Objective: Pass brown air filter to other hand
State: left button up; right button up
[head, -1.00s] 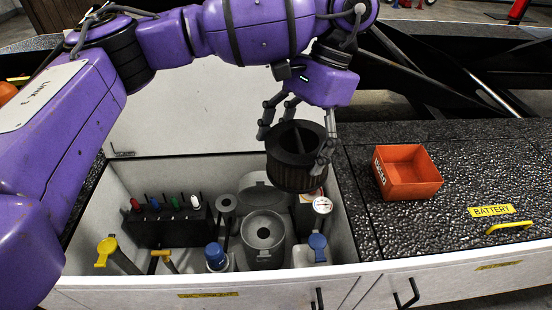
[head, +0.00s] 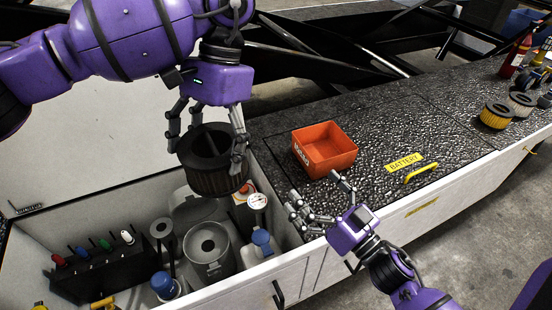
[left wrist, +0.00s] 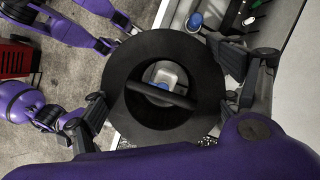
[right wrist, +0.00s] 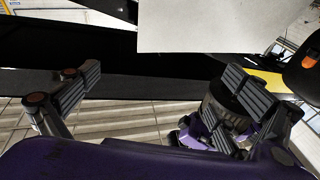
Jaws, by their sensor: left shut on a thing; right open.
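The brown air filter (head: 216,184) is a dark ring-shaped cylinder with a bar across its opening, held upright above the open white compartment. My left gripper (head: 208,150) is shut on it, with fingers on either side of its wall. In the left wrist view the filter (left wrist: 165,45) fills the space between the fingers. My right gripper (head: 318,196) is open and empty, to the right of the filter and lower in the picture, in front of the orange box. In the right wrist view, its fingers (right wrist: 160,88) are spread; a ribbed cylinder shows partly behind one of them.
An orange box (head: 325,150) sits on the black textured top near a yellow handle (head: 421,172). The open compartment (head: 28,222) holds bottles, a grey canister (head: 207,245) and a tool rack. A yellow filter (head: 497,115) and fire extinguisher (head: 517,55) stand far right.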

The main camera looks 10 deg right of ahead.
aim_at(211, 161)
jog(key=s+a+r+n+g+y, duration=0.2)
jog(key=a+r+n+g+y, duration=0.65)
jog(key=r+n+g, duration=0.45)
jog(key=shift+m+g+h, duration=0.35)
jog(key=shift+m+g, duration=0.25)
jog(key=shift+g, duration=0.2)
jog(key=a, duration=0.4)
jog(key=w+a, duration=0.1)
jog(key=a, duration=0.7)
jog(key=shift+w+a+f, duration=0.15)
jog(key=shift+w+f, duration=0.1)
jog(key=shift+w, duration=0.1)
jog(key=c, duration=1.3)
pick_arm(q)
jog(key=o, duration=1.3)
